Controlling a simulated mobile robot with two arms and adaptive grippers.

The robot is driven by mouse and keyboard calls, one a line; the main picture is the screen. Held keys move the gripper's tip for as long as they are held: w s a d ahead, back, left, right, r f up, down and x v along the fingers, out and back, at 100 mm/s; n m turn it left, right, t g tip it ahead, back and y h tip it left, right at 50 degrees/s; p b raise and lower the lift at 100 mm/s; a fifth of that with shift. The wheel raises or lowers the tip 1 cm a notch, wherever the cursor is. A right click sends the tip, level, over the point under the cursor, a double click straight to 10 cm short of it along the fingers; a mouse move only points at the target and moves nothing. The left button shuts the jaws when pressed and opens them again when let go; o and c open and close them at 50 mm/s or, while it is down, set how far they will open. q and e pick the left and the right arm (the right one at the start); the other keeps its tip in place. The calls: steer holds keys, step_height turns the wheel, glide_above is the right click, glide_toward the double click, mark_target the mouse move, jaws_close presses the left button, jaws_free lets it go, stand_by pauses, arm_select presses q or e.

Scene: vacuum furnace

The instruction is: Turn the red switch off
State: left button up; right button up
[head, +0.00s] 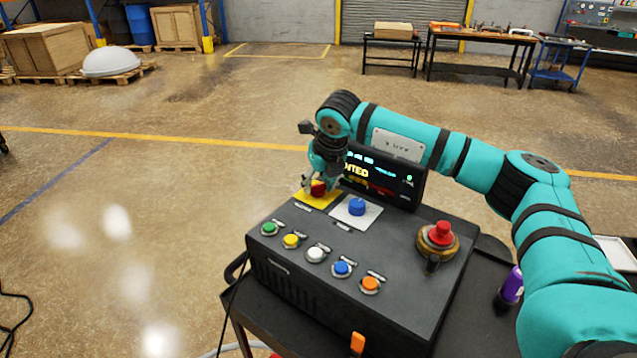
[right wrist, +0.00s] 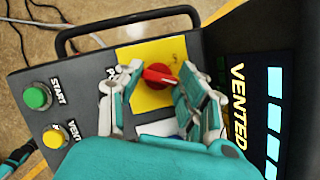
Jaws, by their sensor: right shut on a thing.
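The red switch (head: 318,188) is a rotary knob on a yellow plate (head: 309,197) at the far left corner of the dark control box. In the right wrist view the red switch (right wrist: 158,75) sits between my fingers, its handle lying roughly crosswise in the picture. My right gripper (head: 319,184) reaches down over the plate. In the right wrist view my right gripper (right wrist: 160,78) is shut on the red switch, one finger on each side. The gripper and arm hide part of the switch in the head view. My left gripper is not in view.
A blue knob (head: 357,207) on a white plate is beside the switch. Several coloured buttons line the box front (head: 315,255). A red emergency button (head: 441,235) is at right. A screen (head: 385,176) reading "VENTED" in the wrist view stands behind. A handle bar (right wrist: 125,18) runs along the edge.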

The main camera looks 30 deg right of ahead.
steer(key=shift+f+n+y+b, duration=0.1)
steer(key=shift+n+y+b, duration=0.3)
steer(key=shift+n+b, duration=0.5)
steer(key=n+y+b, duration=0.1)
steer(key=n, duration=0.1)
steer(key=shift+d+n, duration=0.1)
steer(key=shift+n, duration=0.2)
steer(key=n+y+b, duration=0.1)
steer(key=n, duration=0.2)
steer(key=shift+w+r+g, duration=0.1)
steer(key=shift+r+g, duration=0.1)
steer(key=shift+g, duration=0.2)
steer(key=shift+d+n+g+y, duration=0.1)
steer(key=shift+n+g+y, duration=0.45)
steer(key=shift+n, duration=1.45)
steer(key=o, duration=1.2)
steer(key=shift+c, duration=0.2)
steer(key=v, duration=1.2)
